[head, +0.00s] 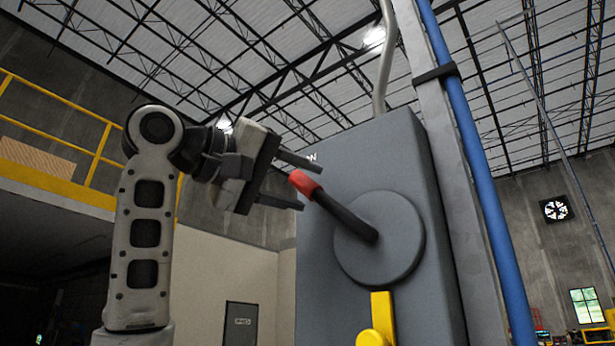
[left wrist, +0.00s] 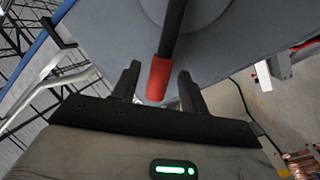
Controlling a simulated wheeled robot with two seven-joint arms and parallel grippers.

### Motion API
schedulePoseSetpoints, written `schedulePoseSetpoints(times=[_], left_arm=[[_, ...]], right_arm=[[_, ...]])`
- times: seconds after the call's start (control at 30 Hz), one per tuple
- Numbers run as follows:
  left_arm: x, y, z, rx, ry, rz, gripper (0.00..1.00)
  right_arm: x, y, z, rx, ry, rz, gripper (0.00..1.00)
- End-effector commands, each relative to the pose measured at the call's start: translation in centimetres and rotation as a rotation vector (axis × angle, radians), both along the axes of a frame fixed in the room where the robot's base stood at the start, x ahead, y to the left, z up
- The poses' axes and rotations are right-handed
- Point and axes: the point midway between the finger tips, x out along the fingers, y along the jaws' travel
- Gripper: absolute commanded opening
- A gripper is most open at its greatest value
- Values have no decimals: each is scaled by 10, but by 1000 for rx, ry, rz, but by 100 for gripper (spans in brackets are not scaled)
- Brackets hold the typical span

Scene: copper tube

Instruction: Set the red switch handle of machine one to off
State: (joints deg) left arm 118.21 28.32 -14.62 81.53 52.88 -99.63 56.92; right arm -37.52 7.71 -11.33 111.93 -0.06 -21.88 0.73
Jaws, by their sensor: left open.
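The switch handle is a black lever with a red end (head: 305,184) on a round grey hub (head: 400,250) on the front of a grey switch box (head: 330,260). The lever slants up and to the left from the hub. My left gripper (head: 303,184) is open, with its two fingers above and below the red end. In the left wrist view the red end (left wrist: 159,78) sits between the open fingertips (left wrist: 160,82), with gaps at both sides. A white label beside the upper finger is mostly hidden. My right gripper is not in view.
A yellow lever (head: 381,320) is on the box below the hub. A blue pipe (head: 475,170) and a grey post run up the box's right side. A grey conduit (head: 385,60) leaves its top. Left of the box is open air.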

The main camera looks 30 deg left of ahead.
Motion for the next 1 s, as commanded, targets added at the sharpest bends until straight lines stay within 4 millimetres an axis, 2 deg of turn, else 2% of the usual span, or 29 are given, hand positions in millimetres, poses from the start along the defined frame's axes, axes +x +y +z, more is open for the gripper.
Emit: schedulePoseSetpoints(times=[0.2,0.5,0.53,0.67,0.7,1.0], left_arm=[[19,-7,0,1,2,1,44],[21,-8,0,1,0,1,44],[21,-8,0,0,1,1,41],[21,-8,0,1,0,1,5],[21,-8,0,1,0,1,0],[21,-6,-4,-24,2,-2,0]], right_arm=[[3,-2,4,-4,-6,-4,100],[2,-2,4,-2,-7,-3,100],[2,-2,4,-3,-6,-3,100],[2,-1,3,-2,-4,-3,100],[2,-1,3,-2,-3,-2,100],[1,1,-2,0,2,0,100]])
